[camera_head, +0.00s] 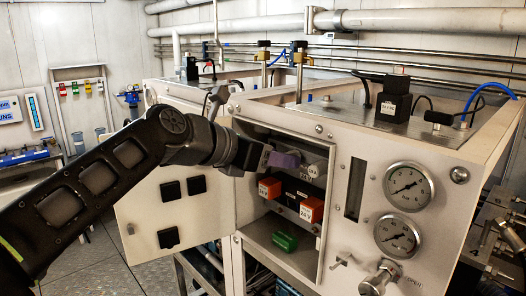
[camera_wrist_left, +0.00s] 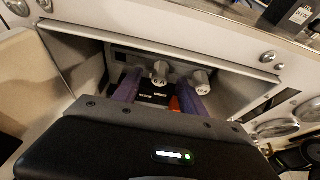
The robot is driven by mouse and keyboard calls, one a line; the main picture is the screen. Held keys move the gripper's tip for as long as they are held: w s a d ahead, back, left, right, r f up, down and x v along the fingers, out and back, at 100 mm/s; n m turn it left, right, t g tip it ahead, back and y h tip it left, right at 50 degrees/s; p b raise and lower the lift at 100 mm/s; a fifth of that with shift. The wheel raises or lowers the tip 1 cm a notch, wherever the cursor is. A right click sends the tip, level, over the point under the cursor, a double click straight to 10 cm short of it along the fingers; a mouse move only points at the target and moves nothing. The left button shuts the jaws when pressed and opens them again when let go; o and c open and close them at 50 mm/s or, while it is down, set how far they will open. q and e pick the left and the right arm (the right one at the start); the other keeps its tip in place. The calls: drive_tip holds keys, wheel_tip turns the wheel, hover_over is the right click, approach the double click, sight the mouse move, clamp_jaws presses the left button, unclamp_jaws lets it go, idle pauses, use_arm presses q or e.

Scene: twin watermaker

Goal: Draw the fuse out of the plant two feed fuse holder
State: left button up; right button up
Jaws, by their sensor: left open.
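My left gripper (camera_head: 285,160), with purple fingers, reaches into the open cabinet in the head view. In the left wrist view its fingers (camera_wrist_left: 161,85) are apart, and nothing shows held between them. Two pale grey round fuse holder caps with dark markings face me there. One cap (camera_wrist_left: 160,71) lies beyond the gap between the fingers. The other cap (camera_wrist_left: 201,80) is by the right finger. In the head view a grey labelled holder (camera_head: 313,172) shows just right of the gripper. The markings are too small to tell which is plant two. My right gripper is not in view.
Two orange blocks (camera_head: 270,187) (camera_head: 311,209) sit below the gripper on a rail. A green block (camera_head: 285,241) lies on the cabinet floor. The cabinet's open door (camera_head: 150,217) stands at the left. Gauges (camera_head: 408,187) and a valve are on the panel to the right.

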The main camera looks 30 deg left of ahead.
use_arm(q)
drive_tip(key=shift+x, duration=0.8)
drive_tip(key=shift+c, duration=0.4)
clamp_jaws()
drive_tip(key=c, duration=0.6)
unclamp_jaws()
drive_tip(key=shift+c, duration=0.2)
clamp_jaws()
drive_tip(key=shift+s, duration=0.1)
